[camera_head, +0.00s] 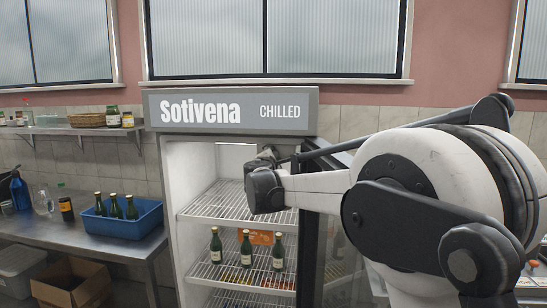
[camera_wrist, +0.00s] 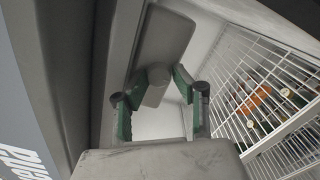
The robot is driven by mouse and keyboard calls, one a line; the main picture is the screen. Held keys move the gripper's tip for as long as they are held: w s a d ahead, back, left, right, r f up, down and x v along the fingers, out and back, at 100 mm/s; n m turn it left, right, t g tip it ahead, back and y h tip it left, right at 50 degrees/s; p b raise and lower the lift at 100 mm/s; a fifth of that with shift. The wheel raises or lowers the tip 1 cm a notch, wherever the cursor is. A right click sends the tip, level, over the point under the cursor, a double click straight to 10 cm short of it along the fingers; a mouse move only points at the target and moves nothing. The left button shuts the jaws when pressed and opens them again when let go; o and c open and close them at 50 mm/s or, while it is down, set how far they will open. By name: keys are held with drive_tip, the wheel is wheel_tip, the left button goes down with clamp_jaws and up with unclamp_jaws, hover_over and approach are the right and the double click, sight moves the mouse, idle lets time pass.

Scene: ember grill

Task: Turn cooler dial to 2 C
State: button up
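The cooler (camera_head: 228,95) stands in the middle of the head view, with a "Sotivena CHILLED" header. Its front is open onto wire shelves. My arm reaches into the upper part of the cooler, and my gripper's end is small and partly hidden there. No dial marks or numbers are readable.
A wire shelf (camera_head: 240,205) lies just below my gripper. Several dark bottles (camera_head: 247,249) stand on a lower shelf. The dark-framed door (camera_head: 318,250) is on the right. A counter (camera_head: 60,232) on the left holds a blue bin (camera_head: 125,222) with bottles.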

drive_tip(key=o, duration=0.3)
drive_tip(key=s, duration=0.8)
drive_tip(key=shift+a, duration=0.35)
